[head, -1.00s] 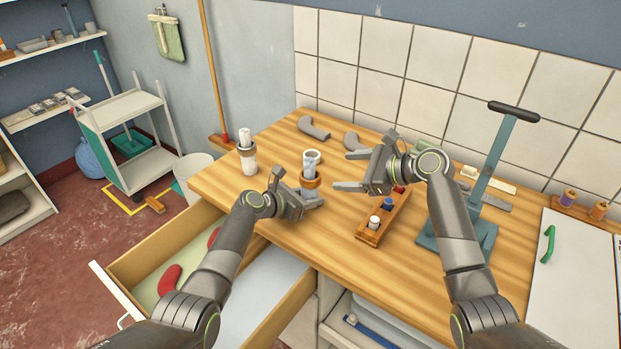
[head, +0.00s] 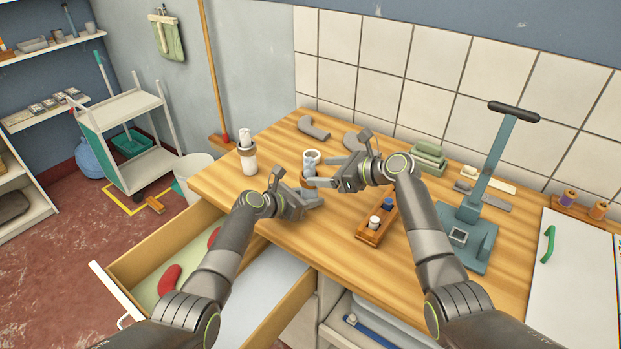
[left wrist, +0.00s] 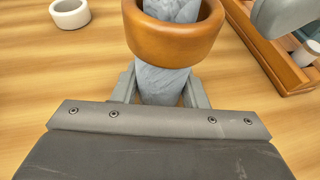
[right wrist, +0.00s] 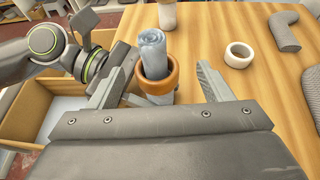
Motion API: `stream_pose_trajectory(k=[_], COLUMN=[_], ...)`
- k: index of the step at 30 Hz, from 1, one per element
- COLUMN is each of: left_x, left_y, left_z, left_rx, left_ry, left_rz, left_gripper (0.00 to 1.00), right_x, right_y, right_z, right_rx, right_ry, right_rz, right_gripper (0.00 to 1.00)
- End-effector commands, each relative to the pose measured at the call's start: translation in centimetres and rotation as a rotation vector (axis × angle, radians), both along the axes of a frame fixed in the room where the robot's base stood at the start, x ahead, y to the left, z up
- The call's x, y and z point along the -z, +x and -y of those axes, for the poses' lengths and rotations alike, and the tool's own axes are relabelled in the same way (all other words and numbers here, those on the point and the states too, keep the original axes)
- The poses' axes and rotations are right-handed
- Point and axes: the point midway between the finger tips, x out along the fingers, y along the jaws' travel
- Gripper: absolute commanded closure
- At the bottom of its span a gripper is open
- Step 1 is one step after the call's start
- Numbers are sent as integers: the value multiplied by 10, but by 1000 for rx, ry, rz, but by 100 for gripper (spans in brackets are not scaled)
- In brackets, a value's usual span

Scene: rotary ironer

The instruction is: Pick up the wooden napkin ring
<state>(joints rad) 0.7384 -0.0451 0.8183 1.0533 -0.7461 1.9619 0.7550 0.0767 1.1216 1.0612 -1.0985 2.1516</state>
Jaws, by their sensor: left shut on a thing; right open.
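The wooden napkin ring (right wrist: 160,86) is an orange-brown band around an upright rolled grey-blue napkin (right wrist: 152,48). In the left wrist view the ring (left wrist: 175,40) sits above my left fingers. My left gripper (left wrist: 160,88) is shut on the napkin roll just below the ring. My right gripper (right wrist: 165,78) is open, and in its wrist view the ring appears between its two fingers, with no clear contact. In the head view the right gripper (head: 318,172) is close to the roll and partly hides the ring.
A white ring (head: 312,156) lies behind the roll. Another banded white roll (head: 247,152) stands at the left table edge. A wooden tray (head: 372,238) with small bottles is to the right, a blue-grey press stand (head: 470,242) beyond it. An open drawer (head: 150,258) is below left.

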Motion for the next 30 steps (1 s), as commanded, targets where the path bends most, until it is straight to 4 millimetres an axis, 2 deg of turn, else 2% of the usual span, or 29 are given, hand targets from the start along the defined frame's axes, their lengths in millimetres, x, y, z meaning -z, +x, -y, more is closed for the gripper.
stream_pose_trajectory(k=[7, 12, 23, 30], left_x=[0, 0, 0, 0], left_y=[0, 0, 0, 0], left_z=[0, 0, 0, 0], left_rx=[1, 0, 0, 1], left_ry=[0, 0, 0, 0], left_rz=[0, 0, 0, 0], left_gripper=[83, 83, 83, 83], right_x=[21, 25, 27, 27], right_y=[7, 15, 17, 17], right_z=[-25, -36, -39, -39], right_rx=[-2, 0, 0, 0], right_ry=[1, 1, 0, 0], right_rz=[-4, -2, 0, 0], right_gripper=[27, 27, 27, 57])
